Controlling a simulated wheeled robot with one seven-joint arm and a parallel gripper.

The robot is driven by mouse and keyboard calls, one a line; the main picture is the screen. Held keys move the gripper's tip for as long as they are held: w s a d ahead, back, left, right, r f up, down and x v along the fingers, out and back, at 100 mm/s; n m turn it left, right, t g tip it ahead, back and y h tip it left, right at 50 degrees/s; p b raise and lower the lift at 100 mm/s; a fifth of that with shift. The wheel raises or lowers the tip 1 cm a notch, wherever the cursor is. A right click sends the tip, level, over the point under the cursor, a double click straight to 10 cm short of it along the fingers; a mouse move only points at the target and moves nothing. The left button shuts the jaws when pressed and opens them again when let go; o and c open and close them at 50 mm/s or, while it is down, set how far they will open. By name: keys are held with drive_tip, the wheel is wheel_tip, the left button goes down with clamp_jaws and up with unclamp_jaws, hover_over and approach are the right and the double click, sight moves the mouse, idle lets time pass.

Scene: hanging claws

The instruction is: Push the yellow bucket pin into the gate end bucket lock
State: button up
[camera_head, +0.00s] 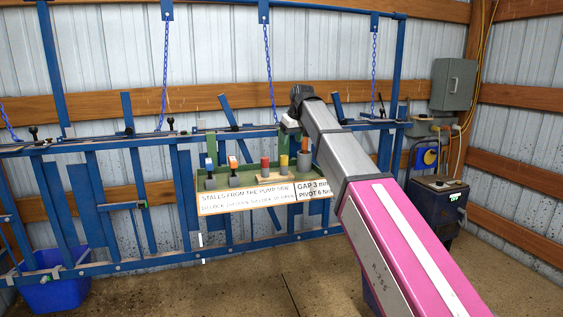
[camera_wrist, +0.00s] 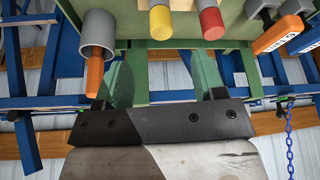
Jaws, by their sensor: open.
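The yellow pin (camera_head: 284,161) stands upright in a grey base on the green tray (camera_head: 210,184), right of the red pin (camera_head: 265,162). In the wrist view, which looks upside down, the yellow pin (camera_wrist: 160,20) and red pin (camera_wrist: 211,20) show at the top. My gripper (camera_head: 290,124) is over the right part of the tray. In the wrist view its two fingers (camera_wrist: 161,62) are apart, with nothing held between them. The yellow pin lies beyond the gap. I cannot tell which fitting on the blue rail is the gate end bucket lock.
An orange-handled piece sits in a grey cup (camera_wrist: 98,32) beside the yellow pin. Orange (camera_head: 233,163) and blue (camera_head: 209,165) tagged pieces stand left on the tray. Blue rails (camera_head: 100,143) with upright bars run behind. A blue bucket (camera_head: 55,288) is low at left.

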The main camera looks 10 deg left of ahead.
sight(284, 156)
drive_tip(key=x, duration=1)
drive_tip(key=shift+w+a, duration=0.35)
drive_tip(key=shift+a, duration=0.05)
drive_tip(key=c, duration=1)
